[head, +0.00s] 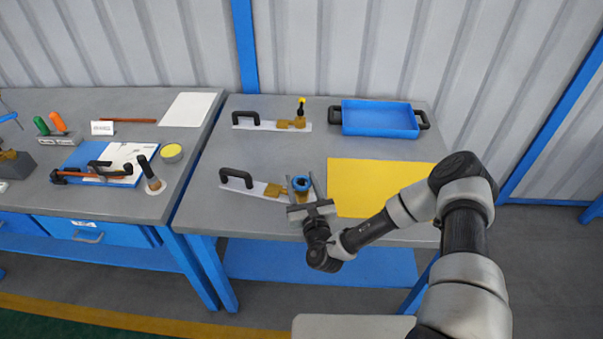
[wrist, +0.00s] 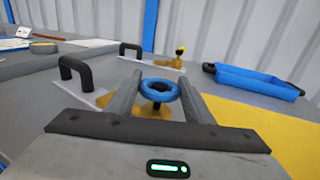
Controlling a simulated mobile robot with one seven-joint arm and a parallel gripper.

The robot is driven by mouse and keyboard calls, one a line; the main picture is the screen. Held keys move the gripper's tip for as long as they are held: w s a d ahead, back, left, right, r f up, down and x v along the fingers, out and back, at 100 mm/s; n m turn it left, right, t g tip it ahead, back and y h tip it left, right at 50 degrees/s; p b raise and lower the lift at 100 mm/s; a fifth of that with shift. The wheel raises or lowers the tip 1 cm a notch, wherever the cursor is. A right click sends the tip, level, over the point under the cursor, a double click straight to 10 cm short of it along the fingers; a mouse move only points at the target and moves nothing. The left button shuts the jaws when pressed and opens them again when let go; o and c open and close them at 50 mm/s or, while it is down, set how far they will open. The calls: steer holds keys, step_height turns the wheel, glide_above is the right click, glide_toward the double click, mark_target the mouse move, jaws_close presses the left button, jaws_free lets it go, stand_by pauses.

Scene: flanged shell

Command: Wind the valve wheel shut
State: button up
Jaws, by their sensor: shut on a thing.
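The blue valve wheel (head: 300,183) sits on a brass valve body on a grey plate (head: 236,184) with a black handle, on the right-hand bench. My gripper (head: 302,180) reaches it from the front, with one finger on each side of the wheel. In the wrist view the blue wheel (wrist: 158,91) lies between the two grey fingers of my gripper (wrist: 160,85), which are shut on it. The brass body (wrist: 154,111) shows below the wheel. Contact at the rim is too small to see clearly.
A second valve (head: 299,121) with a yellow-topped stem stands behind on its own plate. A blue tray (head: 379,119) is at the back right, and a yellow mat (head: 375,180) lies right of the wheel. The left bench holds tools and a blue clipboard (head: 105,160).

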steer(key=shift+m+t+h+p, duration=0.3)
steer(key=shift+m+h+p, duration=0.75)
steer(key=shift+h, duration=0.65)
steer(key=shift+m+h, duration=0.25)
steer(key=shift+h, duration=0.05)
steer(key=o, duration=1)
steer(key=shift+o, duration=0.2)
steer(key=s, duration=1.7)
steer(key=shift+s+d, duration=0.15)
steer(key=shift+d, duration=0.25)
